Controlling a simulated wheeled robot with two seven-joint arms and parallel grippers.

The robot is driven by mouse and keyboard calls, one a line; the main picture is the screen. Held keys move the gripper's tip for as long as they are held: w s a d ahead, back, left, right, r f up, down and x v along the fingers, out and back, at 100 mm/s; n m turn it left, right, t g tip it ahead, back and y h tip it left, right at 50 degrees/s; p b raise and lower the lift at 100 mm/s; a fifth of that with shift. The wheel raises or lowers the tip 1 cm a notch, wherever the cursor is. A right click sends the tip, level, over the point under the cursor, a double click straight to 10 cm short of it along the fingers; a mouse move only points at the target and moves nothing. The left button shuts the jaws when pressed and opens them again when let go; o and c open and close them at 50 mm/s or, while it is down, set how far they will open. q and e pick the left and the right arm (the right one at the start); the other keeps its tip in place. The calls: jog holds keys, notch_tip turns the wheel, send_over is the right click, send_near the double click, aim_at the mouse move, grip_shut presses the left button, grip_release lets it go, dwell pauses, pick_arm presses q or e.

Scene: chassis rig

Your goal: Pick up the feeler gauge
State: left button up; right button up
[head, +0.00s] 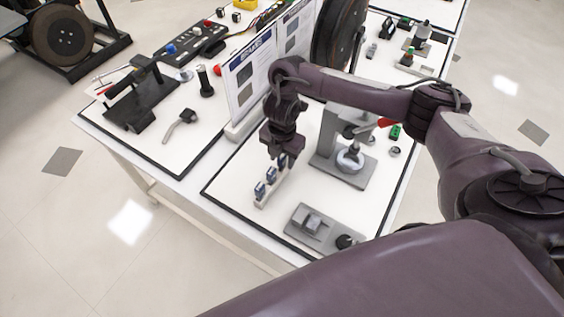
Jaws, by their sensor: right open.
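My right gripper (284,158) points down over the front part of the white table mat. It is just above a narrow pale holder (262,201) with several small blue and dark pieces (269,178) standing in it. The gripper is open, and its fingertips partly hide the far end of the holder. I cannot tell whether the gripper touches a piece. No feeler gauge can be named with certainty; the pieces in the holder are too small to tell. My left gripper is not in view.
A grey press-like stand (345,172) with a red-tipped lever stands right of the gripper. A grey block fixture (318,228) lies in front. An upright printed board (250,85) and a dark wheel (338,38) stand behind. Bare mat (232,187) shows left of the holder.

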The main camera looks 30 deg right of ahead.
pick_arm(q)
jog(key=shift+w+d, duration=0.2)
pick_arm(e)
jog(key=shift+c, duration=0.3)
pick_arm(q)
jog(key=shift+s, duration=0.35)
pick_arm(e)
grip_shut()
